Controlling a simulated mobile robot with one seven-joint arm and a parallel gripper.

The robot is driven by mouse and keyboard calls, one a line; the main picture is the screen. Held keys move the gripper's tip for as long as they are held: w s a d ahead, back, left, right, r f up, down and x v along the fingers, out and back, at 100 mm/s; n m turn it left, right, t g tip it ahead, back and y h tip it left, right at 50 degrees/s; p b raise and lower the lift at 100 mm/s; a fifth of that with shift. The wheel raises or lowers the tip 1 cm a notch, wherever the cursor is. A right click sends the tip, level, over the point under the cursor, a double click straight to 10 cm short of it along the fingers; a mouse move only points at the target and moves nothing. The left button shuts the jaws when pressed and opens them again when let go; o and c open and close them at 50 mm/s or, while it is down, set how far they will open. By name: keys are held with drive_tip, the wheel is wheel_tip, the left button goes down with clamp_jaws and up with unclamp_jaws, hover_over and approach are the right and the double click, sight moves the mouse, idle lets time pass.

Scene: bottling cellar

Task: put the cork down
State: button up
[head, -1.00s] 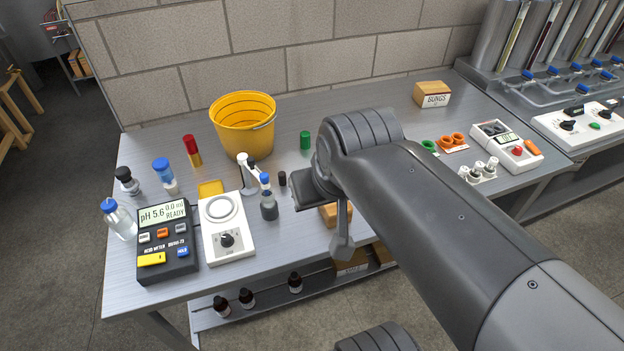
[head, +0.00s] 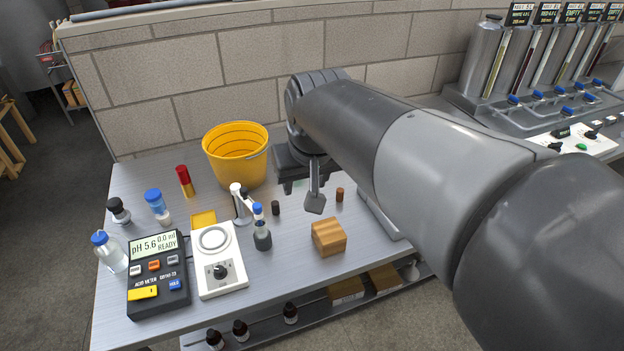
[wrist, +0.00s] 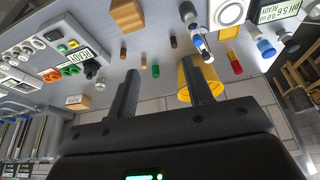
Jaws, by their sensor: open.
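A small brown cork (head: 340,194) stands upright on the steel bench, just right of my gripper in the head view. The wrist view shows two small brown cylinders, one nearer the green cylinder (wrist: 144,61) and one farther left (wrist: 123,53); I cannot tell which of them is the cork seen from the head. My gripper (wrist: 160,68) is open and empty, its fingers apart above the bench. In the head view my arm hides part of the bench behind it.
A wooden block (head: 328,237) sits near the front edge. A dark stopper (head: 276,208), a blue-capped bottle (head: 262,232), a white stirrer (head: 218,262) and an acid meter (head: 158,275) stand left. A yellow bucket (head: 236,158) is behind. Bare bench lies around the block.

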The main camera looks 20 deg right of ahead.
drive_tip(key=w+d+f+m+g, duration=0.1)
drive_tip(key=w+d+f, duration=0.2)
drive_tip(key=w, duration=0.5)
drive_tip(key=w+d+f+g, duration=0.1)
drive_tip(key=w+d+f, duration=0.2)
drive_tip(key=w, duration=0.5)
drive_tip(key=w+d+f+m+g, duration=0.1)
drive_tip(key=w+d+f, duration=0.2)
drive_tip(key=w, duration=0.5)
drive_tip(key=shift+g, duration=0.7)
drive_tip(key=w+d+f, duration=0.1)
drive_tip(key=w+f, duration=0.1)
drive_tip(key=f, duration=0.4)
drive_tip(key=w+d+f, duration=0.2)
drive_tip(key=f, duration=0.5)
drive_tip(key=w+d+f, duration=0.2)
drive_tip(key=w+f, duration=0.1)
drive_tip(key=f, duration=0.4)
drive_tip(key=shift+d, duration=0.15)
drive_tip(key=shift+r, duration=0.1)
drive_tip(key=shift+c, duration=0.2)
clamp_jaws()
drive_tip(key=shift+r, duration=0.1)
